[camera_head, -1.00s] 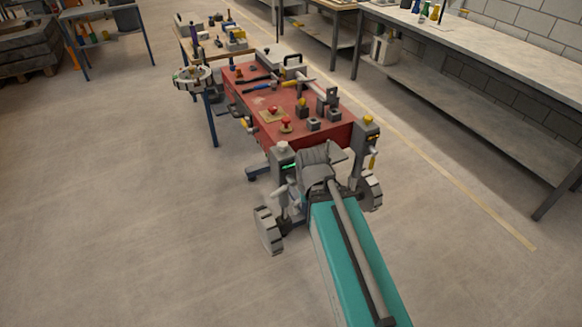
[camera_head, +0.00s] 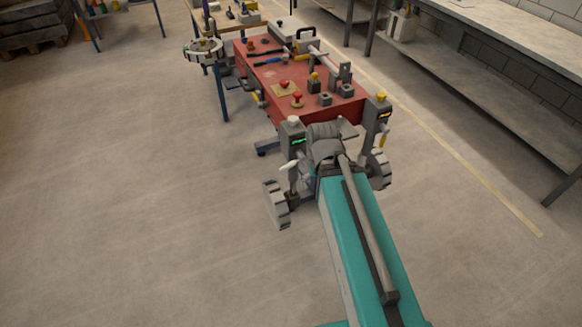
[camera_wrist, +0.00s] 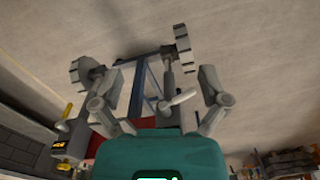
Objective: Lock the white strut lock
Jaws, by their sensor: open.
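The lever sticks out to the left. In the wrist view it (camera_wrist: 178,99) lies between my two fingers, right of centre, seemingly apart from them. My gripper (camera_wrist: 160,82) is open and empty, with grey fingers on both sides and a teal body below. Its distance from the lever is hard to tell.
A red bench (camera_head: 283,72) holding several knobs, blocks and tools stands behind. The right strut has a yellow cap (camera_head: 381,97) and a yellow lever (camera_head: 383,140). Grey toothed wheels (camera_head: 276,205) stand low beside the struts. The floor to the left is clear.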

